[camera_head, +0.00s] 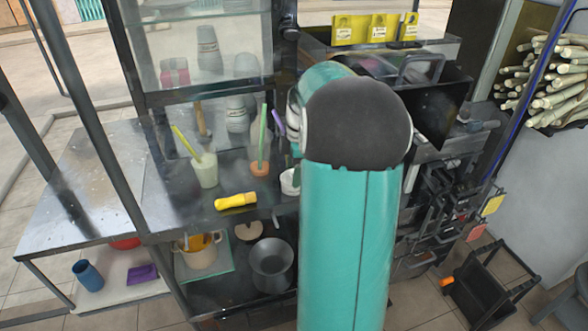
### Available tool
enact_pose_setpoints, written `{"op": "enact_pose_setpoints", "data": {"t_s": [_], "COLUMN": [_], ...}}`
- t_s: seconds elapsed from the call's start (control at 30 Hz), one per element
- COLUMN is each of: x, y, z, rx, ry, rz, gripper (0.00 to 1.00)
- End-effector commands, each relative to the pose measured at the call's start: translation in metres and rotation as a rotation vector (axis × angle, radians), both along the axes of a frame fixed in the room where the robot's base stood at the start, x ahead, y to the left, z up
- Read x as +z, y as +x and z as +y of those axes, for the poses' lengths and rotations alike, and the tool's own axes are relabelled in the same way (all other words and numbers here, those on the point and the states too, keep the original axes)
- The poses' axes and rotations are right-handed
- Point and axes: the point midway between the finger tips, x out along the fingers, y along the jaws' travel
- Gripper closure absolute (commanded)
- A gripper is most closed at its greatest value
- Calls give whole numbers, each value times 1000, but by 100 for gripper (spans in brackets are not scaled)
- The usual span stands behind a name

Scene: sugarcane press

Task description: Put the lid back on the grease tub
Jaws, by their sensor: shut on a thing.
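My teal arm with its dark rounded joint fills the middle of the head view and hides much of the work surface behind it. My gripper is not visible; it seems to be behind the arm. A small white tub (290,182) shows at the arm's left edge on the dark counter, partly covered by the arm. It may be the grease tub, but I cannot tell for sure. I cannot make out its lid or whether its top is open.
Frame posts and glass shelves rise at left.

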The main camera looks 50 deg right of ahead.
Motion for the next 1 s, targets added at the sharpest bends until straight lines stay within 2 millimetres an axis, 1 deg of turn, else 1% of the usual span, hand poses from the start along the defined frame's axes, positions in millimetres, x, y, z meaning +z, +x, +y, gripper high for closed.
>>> {"op": "enact_pose_setpoints", "data": {"t_s": [0.4, 0.43, 0.53, 0.73, 0.77, 0.8, 0.83, 1.0], "x": [0, 0, 0, 0, 0, 0, 0, 0], "y": [0, 0, 0, 0, 0, 0, 0, 0], "z": [0, 0, 0, 0, 0, 0, 0, 0], "rx": [0, 0, 0, 0, 0, 0, 0, 0], "ry": [0, 0, 0, 0, 0, 0, 0, 0], "rz": [0, 0, 0, 0, 0, 0, 0, 0], "gripper": [61, 34, 14, 14, 11, 3, 0, 0]}}
